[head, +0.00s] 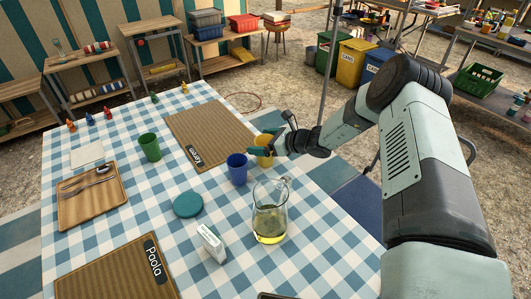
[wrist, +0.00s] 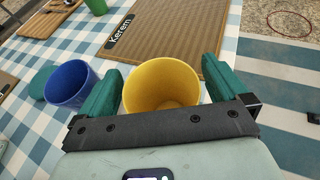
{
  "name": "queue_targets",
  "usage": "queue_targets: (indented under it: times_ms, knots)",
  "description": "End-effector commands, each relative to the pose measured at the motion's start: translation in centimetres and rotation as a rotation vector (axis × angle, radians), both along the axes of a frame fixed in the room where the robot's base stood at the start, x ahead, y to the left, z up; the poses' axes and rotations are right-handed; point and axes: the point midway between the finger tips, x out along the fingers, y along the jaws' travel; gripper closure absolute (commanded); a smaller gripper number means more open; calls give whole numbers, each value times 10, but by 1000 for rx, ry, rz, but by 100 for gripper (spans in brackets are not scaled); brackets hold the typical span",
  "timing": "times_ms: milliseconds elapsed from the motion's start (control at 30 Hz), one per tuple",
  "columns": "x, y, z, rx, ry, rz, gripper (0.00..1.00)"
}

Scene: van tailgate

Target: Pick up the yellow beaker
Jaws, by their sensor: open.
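The yellow beaker (head: 264,150) stands upright on the checked tablecloth, partly hidden by my gripper in the head view. In the wrist view the yellow beaker (wrist: 162,86) lies between my two green fingers, its open mouth facing the camera and its inside empty. My gripper (head: 262,148) is open, with one finger on each side of the beaker. In the wrist view my gripper (wrist: 160,92) shows a small gap by the left finger and by the right finger. I cannot tell whether either finger touches the beaker.
A blue beaker (head: 237,169) stands close by, just outside the left finger in the wrist view (wrist: 70,84). A glass jug (head: 270,222) of yellowish liquid stands nearer. The Kerem mat (head: 210,132) lies behind. A green beaker (head: 149,147) stands farther left.

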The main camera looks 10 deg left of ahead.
Motion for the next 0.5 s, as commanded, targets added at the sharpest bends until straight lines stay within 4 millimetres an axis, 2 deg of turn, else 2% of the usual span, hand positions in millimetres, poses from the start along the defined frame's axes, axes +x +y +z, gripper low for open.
queue_targets:
  times_ms: [100,333,500]
  knots:
    - [3,7,-3,0,0,-1,0]
    - [3,7,-3,0,0,-1,2]
    - [3,7,-3,0,0,-1,28]
